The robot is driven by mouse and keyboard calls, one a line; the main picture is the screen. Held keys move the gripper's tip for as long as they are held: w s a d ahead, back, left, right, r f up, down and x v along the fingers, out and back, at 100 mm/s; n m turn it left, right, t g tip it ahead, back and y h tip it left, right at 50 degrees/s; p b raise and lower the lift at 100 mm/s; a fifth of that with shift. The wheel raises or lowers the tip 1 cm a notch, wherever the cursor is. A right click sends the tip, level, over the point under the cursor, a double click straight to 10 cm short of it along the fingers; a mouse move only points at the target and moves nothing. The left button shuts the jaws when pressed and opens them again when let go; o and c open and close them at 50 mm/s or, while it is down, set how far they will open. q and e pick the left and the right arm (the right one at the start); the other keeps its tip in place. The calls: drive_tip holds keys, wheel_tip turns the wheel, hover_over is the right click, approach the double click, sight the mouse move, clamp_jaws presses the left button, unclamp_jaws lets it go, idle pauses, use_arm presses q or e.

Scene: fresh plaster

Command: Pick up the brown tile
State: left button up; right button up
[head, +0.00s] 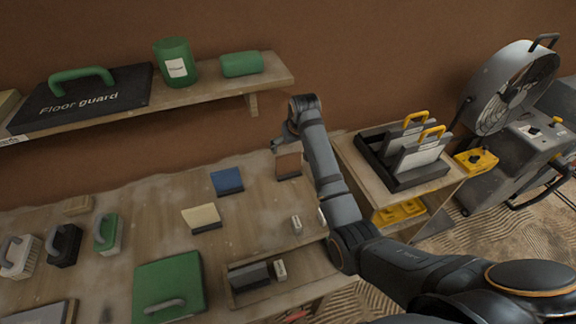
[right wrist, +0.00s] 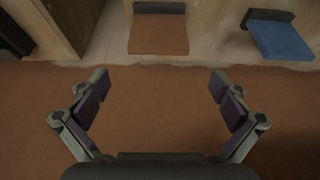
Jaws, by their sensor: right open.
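The brown tile (head: 288,163) stands in a small dark holder at the back right of the wooden bench in the head view. It also shows at the top of the right wrist view (right wrist: 158,36), with the dark holder along its upper edge. My right gripper (head: 279,145) is by the back wall, close to the tile and a little above it in the picture. In the right wrist view my right gripper (right wrist: 158,86) is open and empty, with its fingers wide apart and the tile beyond them. My left gripper does not show.
A blue tile (head: 227,181) and a cream tile (head: 201,217) stand left of the brown one. A wall shelf (head: 270,73) carries green items and a floor guard box. A rack (head: 405,181) with yellow-handled tools stands on the right. Brushes and a green float lie at the left.

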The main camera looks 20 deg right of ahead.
sight(289, 155)
drive_tip(key=x, duration=0.3)
drive_tip(key=p+x, duration=0.1)
drive_tip(key=x, duration=0.1)
drive_tip(key=shift+w+d+f, duration=0.1)
drive_tip(key=shift+w+f, duration=0.15)
drive_tip(key=x, duration=0.4)
drive_tip(key=shift+w+d, duration=0.1)
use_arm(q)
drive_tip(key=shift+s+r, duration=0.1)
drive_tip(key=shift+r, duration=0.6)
use_arm(e)
drive_tip(key=shift+r, duration=0.15)
drive_tip(key=shift+c, duration=1.2)
drive_tip(key=c, duration=1.2)
drive_tip(key=shift+c, duration=0.3)
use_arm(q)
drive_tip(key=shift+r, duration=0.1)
use_arm(e)
drive_tip(key=shift+r, duration=0.1)
